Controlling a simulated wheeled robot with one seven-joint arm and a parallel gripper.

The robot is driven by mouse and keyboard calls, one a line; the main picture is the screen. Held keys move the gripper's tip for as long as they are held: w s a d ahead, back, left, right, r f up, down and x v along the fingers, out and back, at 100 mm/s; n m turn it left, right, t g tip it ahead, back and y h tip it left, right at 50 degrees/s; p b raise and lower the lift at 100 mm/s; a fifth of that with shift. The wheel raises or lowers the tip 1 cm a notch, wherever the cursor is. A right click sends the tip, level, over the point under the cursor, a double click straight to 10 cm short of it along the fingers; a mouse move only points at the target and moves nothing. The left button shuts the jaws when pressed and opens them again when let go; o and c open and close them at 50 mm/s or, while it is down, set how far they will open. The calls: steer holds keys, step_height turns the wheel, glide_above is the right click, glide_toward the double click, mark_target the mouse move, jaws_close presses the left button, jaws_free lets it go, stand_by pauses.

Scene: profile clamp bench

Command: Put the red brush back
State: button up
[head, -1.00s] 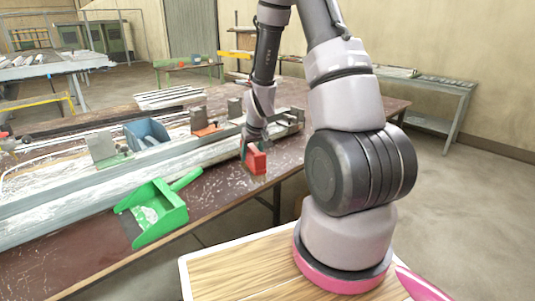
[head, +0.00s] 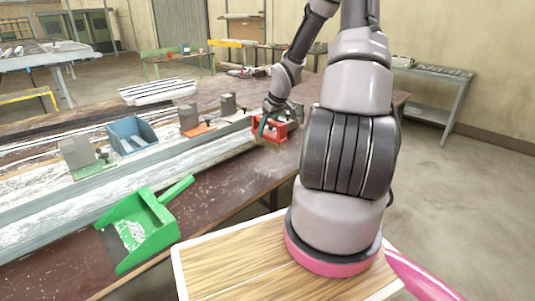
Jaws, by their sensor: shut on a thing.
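The red brush (head: 276,135) shows as a blocky red shape by the right end of the long profile, near the table's front edge. My gripper (head: 265,124) is at the end of my arm and shut on it. A dark finger crosses the front of the red shape. The fingers and wrist cover part of the brush, and its bristles cannot be made out. I cannot tell whether it touches the table or hangs just above it.
A green dustpan (head: 145,228) with pale scraps lies left on the brown table (head: 222,184). A blue bin (head: 138,133), metal blocks and an orange-based clamp (head: 198,129) line the long grey profile (head: 125,172).

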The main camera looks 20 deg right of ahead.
mark_target(275, 122)
steer(key=shift+f, duration=3.6)
steer(key=shift+f, duration=0.15)
steer(key=o, duration=1.4)
steer(key=v, duration=1.2)
steer(key=shift+s+r, duration=0.1)
steer(key=shift+r, duration=0.2)
steer(key=s+a+r+m+h, duration=0.2)
steer(key=s+a+r, duration=0.25)
steer(key=r, duration=0.45)
steer(key=s+a+r+m+h, duration=0.1)
steer(key=s+a+r+m, duration=0.15)
steer(key=s+r, duration=0.45)
steer(key=s+a+r+m+t+y, duration=0.1)
steer(key=s+a+r, duration=0.2)
steer(key=s+r, duration=0.1)
steer(key=s+a+r+m+t+y, duration=0.1)
steer(key=s+a+r, duration=0.2)
steer(key=s+r, duration=0.1)
steer(key=s+a+r+m+y, duration=0.1)
steer(key=s+a+r, duration=0.2)
steer(key=s+r, duration=0.1)
steer(key=shift+s+a+r+m+t+y, duration=0.1)
steer(key=shift+a+r+m+t+y, duration=0.25)
steer(key=shift+r, duration=0.25)
